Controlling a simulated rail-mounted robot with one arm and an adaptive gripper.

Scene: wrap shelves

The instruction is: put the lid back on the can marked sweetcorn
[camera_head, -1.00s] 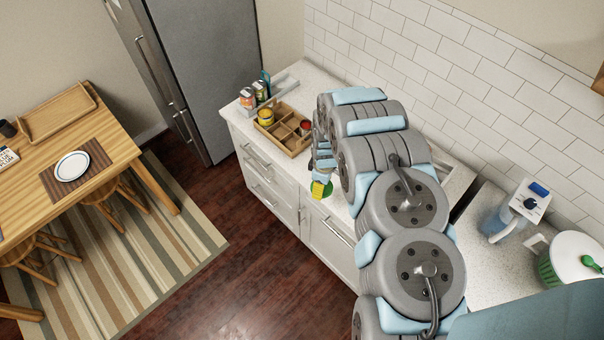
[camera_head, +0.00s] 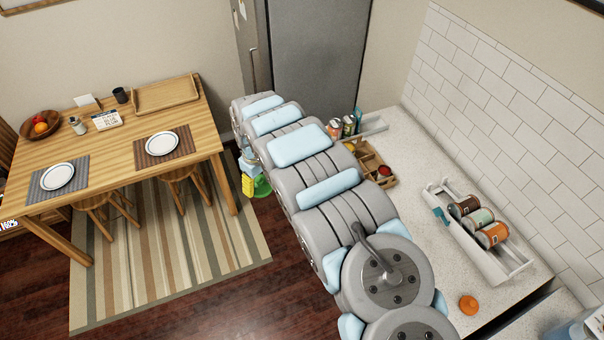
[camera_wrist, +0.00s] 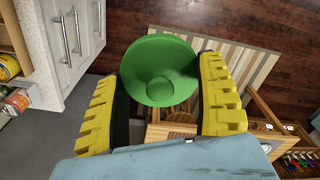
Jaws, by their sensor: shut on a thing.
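My gripper (camera_head: 251,182) has yellow fingers and is shut on a round green lid (camera_head: 262,187). In the wrist view the lid (camera_wrist: 161,70) sits between the two fingers (camera_wrist: 160,88), its knobbed face towards the camera. Gripper and lid hang over the floor between counter and dining table. A yellow can (camera_head: 350,147) stands in the wooden divided box on the counter, partly behind my arm; a yellow can also shows at the wrist view's left edge (camera_wrist: 8,68). I cannot read which can is marked sweetcorn.
The wooden box (camera_head: 392,182) also holds a red-topped thing (camera_head: 384,171). Cans (camera_head: 348,126) stand in a grey tray behind. Another grey tray (camera_head: 462,238) holds several lying cans (camera_head: 479,219). An orange lid-like thing (camera_head: 468,304) lies nearby. The dining table (camera_head: 215,130) is left.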

